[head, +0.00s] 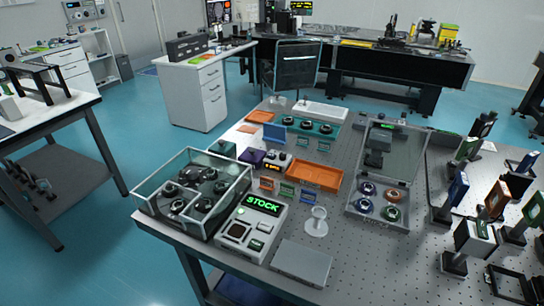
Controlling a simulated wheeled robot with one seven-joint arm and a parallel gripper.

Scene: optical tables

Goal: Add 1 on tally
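No object here is plainly labelled as the tally. A small dark purple device with an orange display (271,167) sits mid-table, behind the row of small labels; its characters are too small to read. A larger grey device (239,234) stands at the table's front, with a green display reading STOCK, a dark square panel and small keys on its sloped face. It is just right of a clear-walled box. I cannot tell which device is the tally. My gripper is not in view.
The clear-walled box (148,207) holds several dark round mounts. A flat grey box (302,262) and a white stand (316,222) are at the front. An orange tray (316,187) and an open case (355,200) lie behind. Optics on posts crowd the right. Blue floor is open at left.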

